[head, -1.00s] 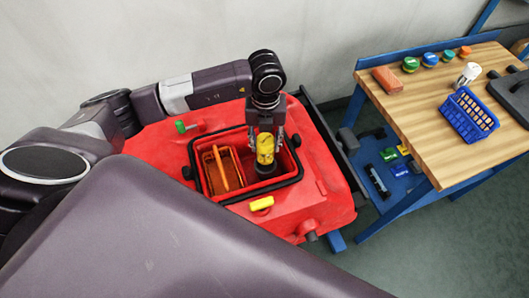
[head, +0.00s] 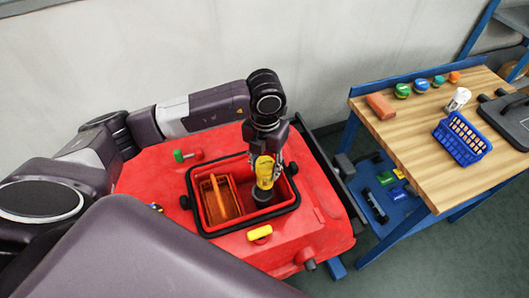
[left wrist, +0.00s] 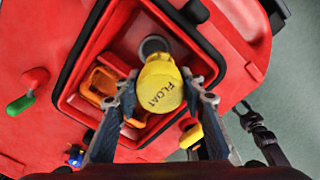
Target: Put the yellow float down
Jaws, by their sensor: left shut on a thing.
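The yellow float (head: 265,170) is in my left gripper (head: 267,162), over the right part of the open black-rimmed well in the red tank (head: 150,180). In the left wrist view the float (left wrist: 160,88), marked "FLOAT", sits between the two fingers of the gripper (left wrist: 157,92), which is shut on it. A dark round fitting (head: 264,194) lies just below the float in the head view; I cannot tell whether they touch. The float's underside is hidden. My right gripper is not in view.
An orange basket (head: 221,198) fills the left part of the well. A yellow block (head: 260,232) lies on the tank in front of the rim, and a green-handled valve (head: 179,156) stands behind. A wooden bench (head: 415,130) with a blue basket (head: 462,138) is at right.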

